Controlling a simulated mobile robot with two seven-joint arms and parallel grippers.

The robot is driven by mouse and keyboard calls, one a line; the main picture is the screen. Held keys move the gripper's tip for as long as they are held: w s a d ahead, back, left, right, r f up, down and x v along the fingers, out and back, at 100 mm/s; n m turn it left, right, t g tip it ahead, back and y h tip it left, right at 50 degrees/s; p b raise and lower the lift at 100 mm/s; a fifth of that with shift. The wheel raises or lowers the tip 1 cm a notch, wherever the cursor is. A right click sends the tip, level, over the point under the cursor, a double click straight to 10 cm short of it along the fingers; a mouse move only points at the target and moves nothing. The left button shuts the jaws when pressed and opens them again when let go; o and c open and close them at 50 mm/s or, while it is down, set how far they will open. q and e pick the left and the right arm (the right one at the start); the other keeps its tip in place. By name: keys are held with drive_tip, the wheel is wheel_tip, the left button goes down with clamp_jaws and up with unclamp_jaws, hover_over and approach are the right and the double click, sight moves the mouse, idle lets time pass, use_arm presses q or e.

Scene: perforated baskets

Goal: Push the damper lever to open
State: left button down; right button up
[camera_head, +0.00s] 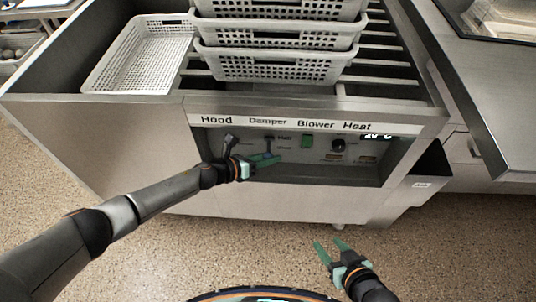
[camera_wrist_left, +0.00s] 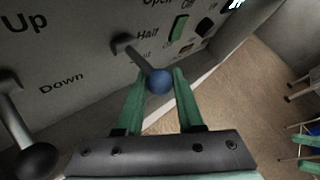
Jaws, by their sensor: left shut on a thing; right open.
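The damper lever (camera_head: 269,141) is on the recessed control panel under the label "Damper". In the left wrist view the damper lever (camera_wrist_left: 143,58) has a dark shaft and a blue ball knob (camera_wrist_left: 159,81), beside the labels "Open" and "Half" and a partly hidden one. My left gripper (camera_head: 272,158) is at the panel, with the knob between its green fingertips, which also show in the left wrist view (camera_wrist_left: 158,88). It is shut on the knob. I cannot tell which setting the lever points to. My right gripper (camera_head: 329,247) is open and empty above the floor.
The hood lever (camera_head: 230,141) stands left of the damper; its black knob (camera_wrist_left: 38,160) shows near "Down". A green blower switch (camera_head: 307,141) and a heat dial (camera_head: 338,145) are to the right. White perforated baskets (camera_head: 275,66) sit above the panel. The floor in front is clear.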

use_arm(q)
drive_tip(key=shift+w+d+r, duration=0.1)
drive_tip(key=shift+w+r, duration=0.15)
drive_tip(key=shift+r, duration=0.2)
use_arm(e)
drive_tip(key=shift+w+a, duration=0.1)
drive_tip(key=shift+w, duration=0.05)
use_arm(q)
drive_tip(key=c, duration=0.8)
unclamp_jaws()
drive_tip(key=shift+c, duration=0.2)
drive_tip(key=o, duration=0.3)
drive_tip(key=shift+f, duration=0.15)
drive_tip(key=shift+s+f, duration=0.1)
use_arm(e)
drive_tip(key=shift+w+r, duration=0.1)
drive_tip(key=shift+r, duration=0.1)
use_arm(q)
drive_tip(key=shift+s+a+r+p, duration=0.25)
drive_tip(key=shift+s+a+p, duration=0.1)
drive_tip(key=shift+a, duration=0.2)
drive_tip(key=p+v, duration=0.2)
drive_tip(key=v, duration=0.9)
use_arm(e)
drive_tip(key=shift+s+d+r, duration=0.45)
drive_tip(key=shift+r, duration=0.25)
use_arm(q)
drive_tip(key=shift+r, duration=0.1)
